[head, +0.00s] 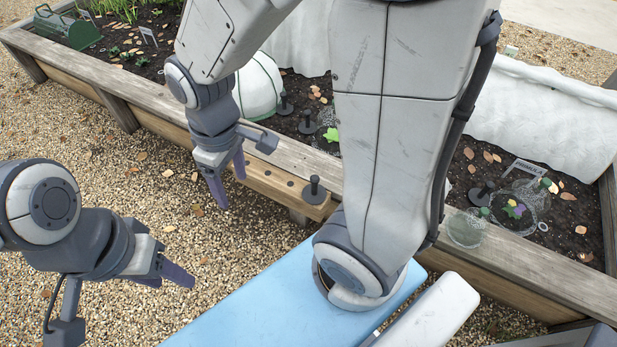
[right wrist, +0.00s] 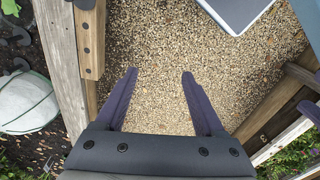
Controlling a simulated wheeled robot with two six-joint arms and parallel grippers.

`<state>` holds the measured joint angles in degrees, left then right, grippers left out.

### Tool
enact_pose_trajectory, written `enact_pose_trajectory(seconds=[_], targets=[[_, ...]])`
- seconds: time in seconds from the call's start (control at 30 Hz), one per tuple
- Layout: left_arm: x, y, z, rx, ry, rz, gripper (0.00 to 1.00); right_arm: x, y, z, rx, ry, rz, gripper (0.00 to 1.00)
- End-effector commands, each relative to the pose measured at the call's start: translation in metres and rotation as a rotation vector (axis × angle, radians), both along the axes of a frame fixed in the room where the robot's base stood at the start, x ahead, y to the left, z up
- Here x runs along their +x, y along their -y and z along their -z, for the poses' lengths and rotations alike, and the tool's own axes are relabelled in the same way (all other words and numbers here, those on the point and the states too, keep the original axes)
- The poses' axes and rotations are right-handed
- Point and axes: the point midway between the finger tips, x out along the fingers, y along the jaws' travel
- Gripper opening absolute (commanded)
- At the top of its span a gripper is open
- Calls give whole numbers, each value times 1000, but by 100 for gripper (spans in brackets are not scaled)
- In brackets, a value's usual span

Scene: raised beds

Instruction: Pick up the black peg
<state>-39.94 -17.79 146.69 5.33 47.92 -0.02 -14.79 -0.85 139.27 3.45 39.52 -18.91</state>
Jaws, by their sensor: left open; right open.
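A black peg (head: 315,190) with a round knob stands upright in a wooden board (head: 262,183) with a row of holes, on the near side of the raised bed. Other black pegs (head: 307,123) stand in the soil behind. My right gripper (head: 231,188) is open and empty, left of the peg and apart from it. In the right wrist view its fingers (right wrist: 159,74) have only gravel between them; the board (right wrist: 90,42) is at upper left. My left gripper (head: 172,277) is open and empty over gravel at lower left.
The raised bed's timber edge (head: 120,76) runs behind the board. A white cloche (head: 259,88), a green container (head: 68,28), white fleece (head: 545,110) and a mesh dome (head: 467,228) are around the bed. Gravel is open at left.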

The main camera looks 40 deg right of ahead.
Motion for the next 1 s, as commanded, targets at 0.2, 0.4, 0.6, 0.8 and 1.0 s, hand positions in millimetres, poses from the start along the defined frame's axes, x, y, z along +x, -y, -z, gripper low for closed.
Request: enact_pose_trajectory(seconds=[0.2,0.4,0.6,0.8,1.0], targets=[[0,0,51,0,0,0,50,61,128,110,-33,-18,101,71],[0,0,71,0,0,0,50,59,220,174,-41,-27,141,71],[0,0,77,0,0,0,50,50,253,200,-43,-31,149,71],[0,0,88,0,0,0,50,49,254,226,-43,-32,149,71],[0,0,97,0,0,0,50,50,254,250,-44,-30,150,71]])
